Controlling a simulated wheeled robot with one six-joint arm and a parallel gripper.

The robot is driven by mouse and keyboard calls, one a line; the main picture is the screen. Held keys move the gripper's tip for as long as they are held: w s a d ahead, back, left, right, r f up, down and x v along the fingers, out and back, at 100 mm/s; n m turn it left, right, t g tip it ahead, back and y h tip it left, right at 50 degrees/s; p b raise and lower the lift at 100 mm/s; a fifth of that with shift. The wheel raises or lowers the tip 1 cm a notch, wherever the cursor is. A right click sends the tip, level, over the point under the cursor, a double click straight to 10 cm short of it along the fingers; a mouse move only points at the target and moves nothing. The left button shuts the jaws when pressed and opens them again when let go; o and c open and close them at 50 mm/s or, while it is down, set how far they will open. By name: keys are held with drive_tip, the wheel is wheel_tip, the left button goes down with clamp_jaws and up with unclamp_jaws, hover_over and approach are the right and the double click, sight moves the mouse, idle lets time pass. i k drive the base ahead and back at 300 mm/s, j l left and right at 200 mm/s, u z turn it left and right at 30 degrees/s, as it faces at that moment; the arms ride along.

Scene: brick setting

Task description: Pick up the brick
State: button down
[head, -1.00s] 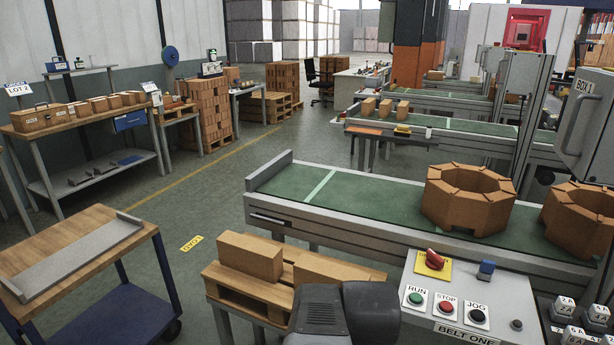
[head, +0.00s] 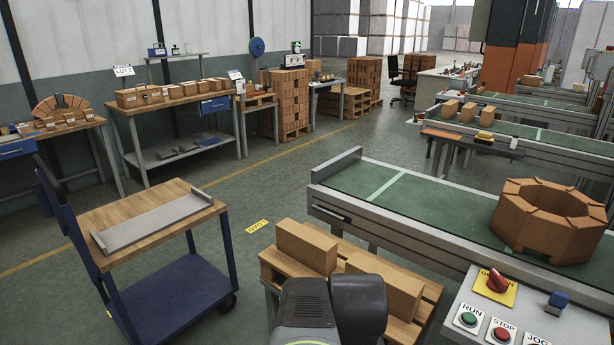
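Two tan bricks lie on a small wooden pallet stand in the head view. The left brick (head: 305,246) sits at the far left of the pallet (head: 275,266). The right brick (head: 392,286) lies closer to me and is partly hidden behind my dark arm. Which brick the task means cannot be told. My arm rises at the bottom middle of the view, in front of the pallet. My gripper's fingers do not show.
A green conveyor belt (head: 422,205) runs behind the pallet and carries a ring of bricks (head: 548,222). A control panel (head: 545,312) stands at the lower right. A blue cart (head: 165,290) with a metal tray (head: 152,222) stands at left. Open floor lies between cart and pallet.

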sight(317, 252)
drive_tip(key=i+l+u, duration=0.1)
drive_tip(key=i+u, duration=0.3)
drive_tip(key=i, duration=0.65)
